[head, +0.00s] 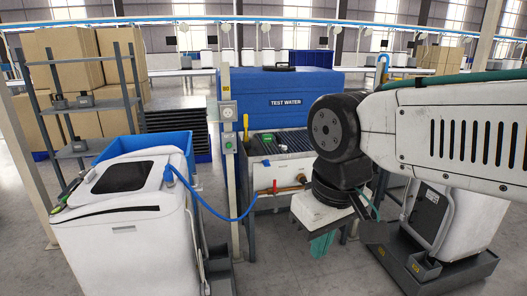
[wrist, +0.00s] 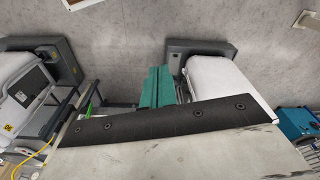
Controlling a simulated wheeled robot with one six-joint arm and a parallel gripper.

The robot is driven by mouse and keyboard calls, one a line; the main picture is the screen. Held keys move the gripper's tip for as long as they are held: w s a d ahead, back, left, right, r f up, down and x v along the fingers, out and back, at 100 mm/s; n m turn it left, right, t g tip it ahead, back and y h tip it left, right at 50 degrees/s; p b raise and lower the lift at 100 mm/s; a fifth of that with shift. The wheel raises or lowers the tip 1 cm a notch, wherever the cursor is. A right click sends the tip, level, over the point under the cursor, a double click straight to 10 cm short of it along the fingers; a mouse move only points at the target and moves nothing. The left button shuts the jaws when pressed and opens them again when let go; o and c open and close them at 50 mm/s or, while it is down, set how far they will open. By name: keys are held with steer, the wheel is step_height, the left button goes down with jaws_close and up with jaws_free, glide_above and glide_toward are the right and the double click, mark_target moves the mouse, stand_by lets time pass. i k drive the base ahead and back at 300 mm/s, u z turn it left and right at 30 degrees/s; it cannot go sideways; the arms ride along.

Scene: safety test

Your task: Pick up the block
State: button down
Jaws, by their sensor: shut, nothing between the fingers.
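I cannot make out a block in the head view or the wrist view. My gripper (head: 321,246) hangs at the end of my arm, right of centre in the head view, with its teal fingers pointing down in front of the grey bench. In the wrist view the teal fingers of my gripper (wrist: 157,70) lie side by side, shut and empty. Grey floor shows beyond their tips. My arm hides part of the area behind it at the right of the head view.
A white tank (head: 125,215) stands at left, joined by a blue hose (head: 232,219) to a valve (head: 281,190) on the bench. A grey post (head: 230,150) stands between. A blue "TEST WATER" tank (head: 285,103) is behind. Another white container (head: 445,222) sits at right on a dark tray (head: 470,272).

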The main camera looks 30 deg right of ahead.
mark_target(266, 137)
steer(key=z, duration=0.6)
steer(key=i, duration=0.7)
steer(key=z, duration=0.95)
steer(key=i, duration=1.8)
steer(key=u, duration=1.25)
steer(key=i, duration=0.55)
steer(key=u, duration=0.5)
